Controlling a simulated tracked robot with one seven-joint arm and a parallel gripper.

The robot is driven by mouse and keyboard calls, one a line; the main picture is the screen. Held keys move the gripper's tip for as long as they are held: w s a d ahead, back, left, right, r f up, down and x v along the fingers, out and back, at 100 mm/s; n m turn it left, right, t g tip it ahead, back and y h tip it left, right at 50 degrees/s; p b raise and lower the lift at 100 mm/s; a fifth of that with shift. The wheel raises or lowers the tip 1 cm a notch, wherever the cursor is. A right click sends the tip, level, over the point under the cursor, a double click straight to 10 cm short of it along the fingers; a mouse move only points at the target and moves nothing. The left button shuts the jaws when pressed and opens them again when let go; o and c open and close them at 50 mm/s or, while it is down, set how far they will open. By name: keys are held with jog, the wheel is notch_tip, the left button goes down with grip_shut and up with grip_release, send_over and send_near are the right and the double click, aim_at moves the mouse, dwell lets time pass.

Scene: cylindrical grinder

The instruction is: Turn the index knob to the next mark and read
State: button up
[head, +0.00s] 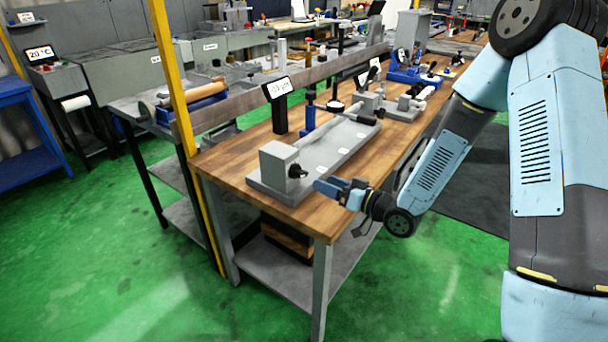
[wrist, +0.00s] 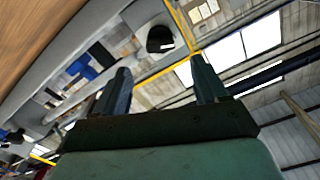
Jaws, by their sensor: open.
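A small black knob (head: 297,171) sits on the front face of a grey block (head: 279,160) at the near end of a grey machine bed (head: 340,152). I take it for the index knob; its marks are too small to make out. My gripper (head: 322,186) is open just to the right of and slightly below the knob, apart from it. In the wrist view my two fingers (wrist: 160,68) are spread with nothing between them. A dark rounded part (wrist: 160,39) shows beyond the fingertips; I cannot tell for sure that it is the knob. A tilted display (head: 279,88) shows figures too small to read surely.
The wooden bench top (head: 232,158) carries the grey bed. A dial gauge on a stand (head: 336,107) and a blue-topped post (head: 310,110) stand behind it. A yellow post (head: 172,80) rises at the bench's left. The green floor in front is clear.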

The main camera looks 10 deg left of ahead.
aim_at(305, 174)
jog(key=x, duration=0.9)
jog(key=shift+c, duration=0.4)
jog(key=c, duration=0.9)
